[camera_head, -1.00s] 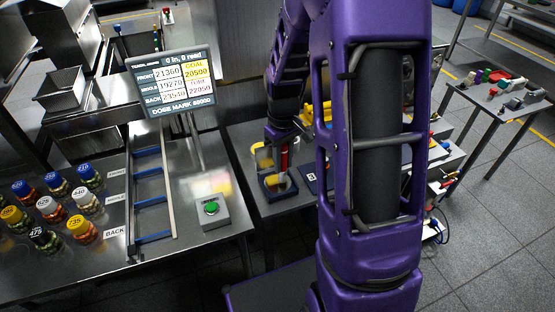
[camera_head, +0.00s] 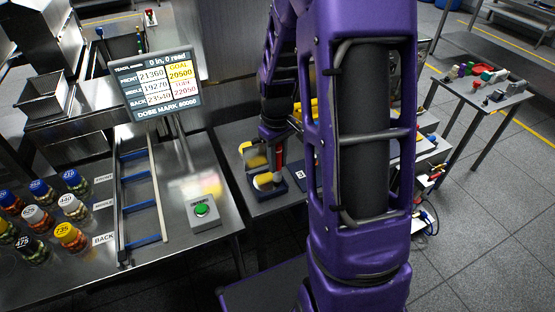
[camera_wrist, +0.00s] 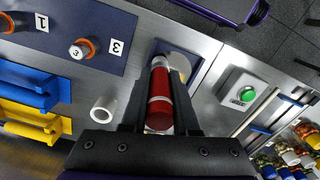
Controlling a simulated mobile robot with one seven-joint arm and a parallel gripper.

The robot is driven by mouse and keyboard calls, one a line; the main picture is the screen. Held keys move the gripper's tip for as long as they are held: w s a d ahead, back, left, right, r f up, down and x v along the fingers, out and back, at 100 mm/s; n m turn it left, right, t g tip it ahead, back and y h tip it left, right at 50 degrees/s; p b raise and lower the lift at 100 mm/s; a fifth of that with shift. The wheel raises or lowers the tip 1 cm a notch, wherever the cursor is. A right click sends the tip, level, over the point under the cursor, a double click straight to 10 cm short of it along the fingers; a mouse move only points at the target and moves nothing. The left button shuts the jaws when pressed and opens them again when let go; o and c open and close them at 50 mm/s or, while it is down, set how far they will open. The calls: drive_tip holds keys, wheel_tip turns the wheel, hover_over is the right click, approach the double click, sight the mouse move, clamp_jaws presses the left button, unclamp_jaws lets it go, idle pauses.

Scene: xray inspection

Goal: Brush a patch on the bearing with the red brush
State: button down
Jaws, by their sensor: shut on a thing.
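My gripper (camera_wrist: 158,98) is shut on the red brush (camera_wrist: 159,112), a red cylinder with silver bands between the two fingers in the wrist view. The brush also shows as a red upright stick (camera_head: 279,156) below my wrist in the head view. Just beyond its lower end is a pale round piece (camera_wrist: 181,66) in a dark blue square tray (camera_wrist: 188,48), likely the bearing. The head view shows this round piece (camera_head: 264,181) just left of the brush. The brush tip is hidden, so I cannot tell whether it touches the piece.
A green button box (camera_head: 203,211) and a dose screen (camera_head: 157,85) stand left of the tray. Several numbered jars (camera_head: 69,235) are farther left. A white ring (camera_wrist: 103,109), a numbered dark mat (camera_wrist: 90,22) and blue (camera_wrist: 32,84) and yellow pieces lie beside the brush.

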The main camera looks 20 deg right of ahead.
drive_tip(key=shift+f, duration=0.5)
idle(1.2)
drive_tip(key=shift+a, duration=0.1)
drive_tip(key=shift+a, duration=1.15)
drive_tip(key=shift+a, duration=0.1)
drive_tip(key=shift+a, duration=1.15)
drive_tip(key=shift+d, duration=0.1)
drive_tip(key=shift+d, duration=1.15)
drive_tip(key=shift+d, duration=0.15)
drive_tip(key=shift+d, duration=1.1)
